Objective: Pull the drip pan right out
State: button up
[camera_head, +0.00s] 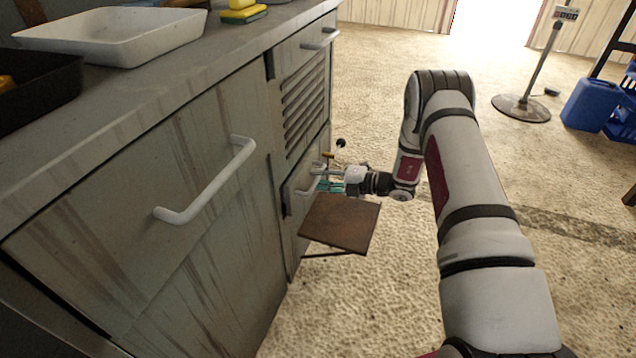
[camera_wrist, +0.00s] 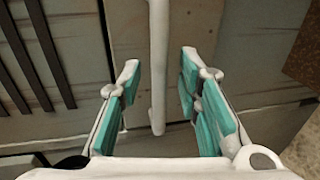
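The drip pan seems to be the low drawer whose grey-green front (camera_head: 297,205) sits flush in the cabinet, below the louvred vent. Its pale handle (camera_head: 314,184) is partly hidden by my gripper. My gripper (camera_head: 327,181) is at this front, with its teal-padded fingers around the handle. In the wrist view the pale handle bar (camera_wrist: 158,70) runs between the two spread fingers (camera_wrist: 158,88), with a gap on both sides. My gripper is open and does not visibly touch the bar. The pan's inside is hidden.
A rusty brown plate (camera_head: 342,224) sticks out from the cabinet just below my gripper. A larger door with a white handle (camera_head: 207,184) is at left. A white tray (camera_head: 112,36) stands on the worktop. The floor right of the cabinet is open.

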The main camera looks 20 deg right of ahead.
jog(key=shift+w+a, duration=0.3)
jog(key=shift+a, duration=0.15)
grip_shut()
jog(key=f+p+v, duration=0.1)
jog(key=f+v, duration=0.1)
jog(key=v, duration=1.1)
jog(key=d+f+p+v, duration=0.1)
jog(key=f+v, duration=0.2)
jog(key=v, duration=1.1)
jog(key=shift+s+f+p, duration=0.4)
jog(key=shift+d, duration=0.15)
grip_release()
